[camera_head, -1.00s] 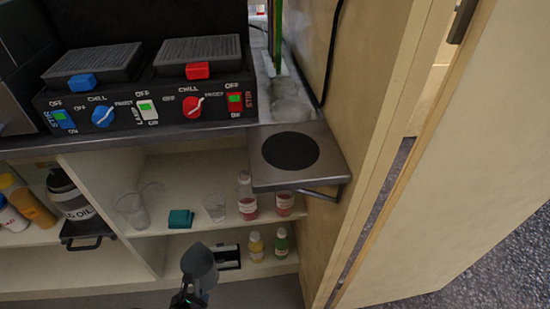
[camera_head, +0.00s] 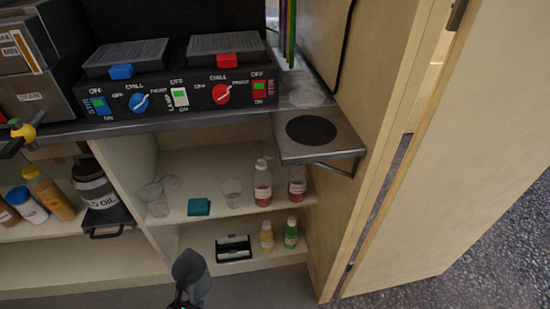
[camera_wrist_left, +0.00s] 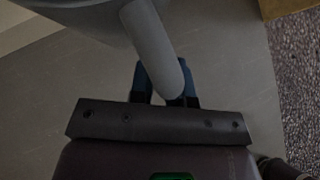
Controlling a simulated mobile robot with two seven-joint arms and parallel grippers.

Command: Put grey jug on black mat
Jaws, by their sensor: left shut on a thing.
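The grey jug (camera_head: 190,268) is low at the bottom of the head view, in front of the lower shelf. My left gripper (camera_head: 183,297) is below it, partly cut off by the frame's edge. In the left wrist view the left gripper (camera_wrist_left: 166,90) is shut on the grey handle of the jug (camera_wrist_left: 148,40), and the jug's body runs out of the top of the picture. The round black mat (camera_head: 311,130) lies bare on a small metal side shelf (camera_head: 345,147), up and to the right of the jug. My right gripper is not in view.
Two-plate machine with knobs (camera_head: 180,95) stands on the counter (camera_head: 150,125). Shelves below hold clear cups (camera_head: 155,199), a teal block (camera_head: 199,207), red bottles (camera_head: 262,184), small yellow and green bottles (camera_head: 266,236) and an oil jar (camera_head: 93,185). A wooden wall (camera_head: 340,215) borders the mat's shelf.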

